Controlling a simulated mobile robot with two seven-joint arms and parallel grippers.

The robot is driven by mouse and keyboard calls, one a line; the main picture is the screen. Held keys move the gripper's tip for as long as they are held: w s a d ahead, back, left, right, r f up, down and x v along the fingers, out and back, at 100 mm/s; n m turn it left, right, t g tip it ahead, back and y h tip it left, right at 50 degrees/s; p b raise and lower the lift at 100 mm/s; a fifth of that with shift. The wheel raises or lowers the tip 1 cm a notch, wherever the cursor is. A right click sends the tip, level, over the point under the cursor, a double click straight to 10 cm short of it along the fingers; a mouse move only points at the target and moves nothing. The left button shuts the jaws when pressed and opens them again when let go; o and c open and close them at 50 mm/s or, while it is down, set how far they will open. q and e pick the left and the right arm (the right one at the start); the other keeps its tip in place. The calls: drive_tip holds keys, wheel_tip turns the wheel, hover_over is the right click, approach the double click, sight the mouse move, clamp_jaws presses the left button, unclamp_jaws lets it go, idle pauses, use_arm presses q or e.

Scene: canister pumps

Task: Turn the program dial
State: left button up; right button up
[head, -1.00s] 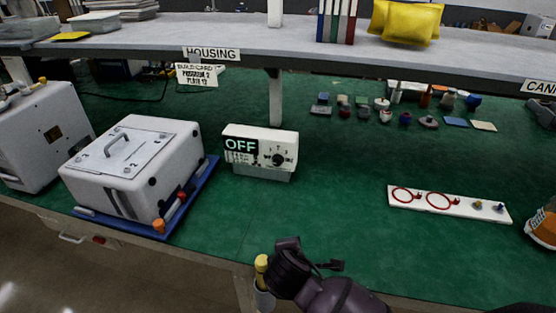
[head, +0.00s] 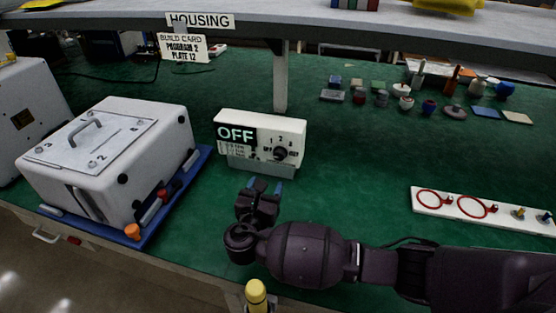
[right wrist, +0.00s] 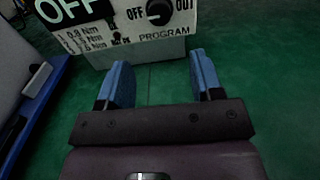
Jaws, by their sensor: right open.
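The program dial (head: 280,153) is a black round knob on the front of a white control box (head: 290,127) at the middle of the bench. The box display (head: 237,134) reads OFF. The dial also shows at the top of the right wrist view (right wrist: 159,11), partly cut off, with OUT and PROGRAM printed near it. My right gripper (head: 264,186) is open and empty, just in front of the box and below the dial. Its two blue fingertips (right wrist: 161,82) are apart from the box, with green bench between them. My left gripper is not in view.
A build card (head: 186,47) under the shelf reads program 2, plate 12. A white housing (head: 110,150) sits on a blue tray (head: 196,158) left of the box. A white strip with red rings (head: 450,200) lies to the right. The bench between is clear.

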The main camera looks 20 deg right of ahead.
sight(279, 159)
drive_tip(key=b+x, duration=0.1)
drive_tip(key=x, duration=0.8)
drive_tip(key=shift+w+d+b, duration=0.15)
drive_tip(key=shift+d+b, duration=0.05)
drive_tip(key=shift+b, duration=0.15)
drive_tip(key=shift+w+d, duration=0.3)
drive_tip(key=shift+w, duration=0.2)
drive_tip(key=c, duration=0.9)
